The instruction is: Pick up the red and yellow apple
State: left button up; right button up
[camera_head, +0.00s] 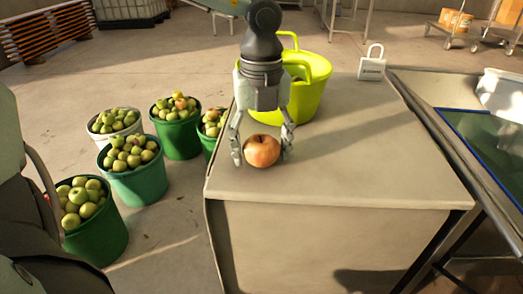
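The red and yellow apple (262,151) rests on the grey table top (345,165), near its left side. My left gripper (263,158) points down over it. Its two fingers are spread, one at the left of the apple and one at the right. The left finger is very near the apple's side; a small gap seems to show at the right. I cannot tell whether either finger touches. My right gripper is not in view.
A yellow-green tub (308,92) stands on the table right behind my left gripper. Several buckets of green apples, one a green bucket (138,184), stand on the floor left. The table's right part is clear.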

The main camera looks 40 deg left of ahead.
pick_arm(q)
jog(key=c, duration=0.8)
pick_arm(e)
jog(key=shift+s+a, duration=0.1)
pick_arm(q)
jog(key=shift+r, duration=0.1)
notch_tip(320, 180, up, 19)
notch_tip(320, 180, up, 9)
send_over(262, 138)
jog(key=shift+p, duration=0.4)
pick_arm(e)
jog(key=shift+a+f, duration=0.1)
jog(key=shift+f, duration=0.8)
pick_arm(q)
jog(key=shift+a, duration=0.1)
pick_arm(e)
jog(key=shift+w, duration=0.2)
